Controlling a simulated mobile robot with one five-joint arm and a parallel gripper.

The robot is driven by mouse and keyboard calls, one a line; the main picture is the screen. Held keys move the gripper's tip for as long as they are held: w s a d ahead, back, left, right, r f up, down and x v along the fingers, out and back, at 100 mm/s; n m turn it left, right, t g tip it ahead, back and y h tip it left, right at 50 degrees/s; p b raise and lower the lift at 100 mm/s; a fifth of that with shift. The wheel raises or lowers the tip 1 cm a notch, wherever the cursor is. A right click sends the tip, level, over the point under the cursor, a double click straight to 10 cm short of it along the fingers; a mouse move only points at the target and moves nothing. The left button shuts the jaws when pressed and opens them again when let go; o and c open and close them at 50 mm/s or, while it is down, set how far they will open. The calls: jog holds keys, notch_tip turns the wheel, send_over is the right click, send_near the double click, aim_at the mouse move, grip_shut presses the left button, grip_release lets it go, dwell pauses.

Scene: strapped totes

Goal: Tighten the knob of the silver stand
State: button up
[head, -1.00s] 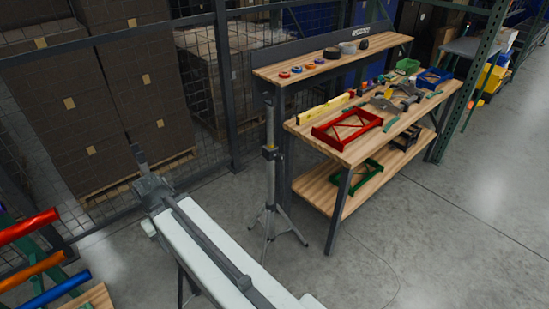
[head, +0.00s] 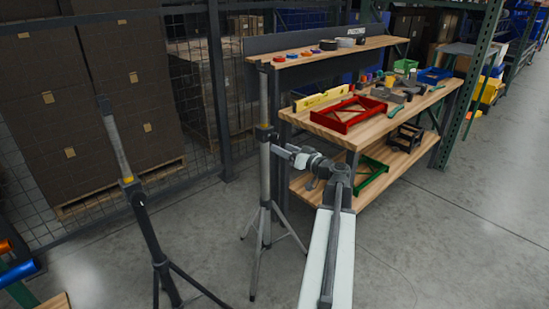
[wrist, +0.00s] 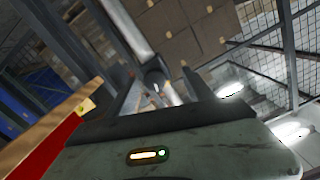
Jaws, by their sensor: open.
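The silver stand (head: 265,190) stands upright on its tripod legs in the middle of the head view. In the wrist view my gripper (wrist: 165,92) is open, with two dark fingers apart. A silver pole (wrist: 130,25) and a dark rounded part (wrist: 153,78) show between and beyond the fingers.
A black stand with a silver upper pole (head: 113,140) stands at the left. The workbench (head: 350,143), with a red frame (head: 348,115) on it, is close behind my arm. A mesh fence (head: 35,160) runs behind. The floor at the right is clear.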

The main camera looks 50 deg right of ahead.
aim_at(277, 140)
jog(key=shift+h, duration=0.3)
jog(key=w, duration=0.2)
jog(key=w+d, duration=0.1)
jog(key=w, duration=0.1)
jog(key=w+d+r, duration=0.1)
jog(key=w, duration=0.1)
jog(key=shift+w+d, duration=0.1)
jog(key=shift+w, duration=0.2)
grip_shut()
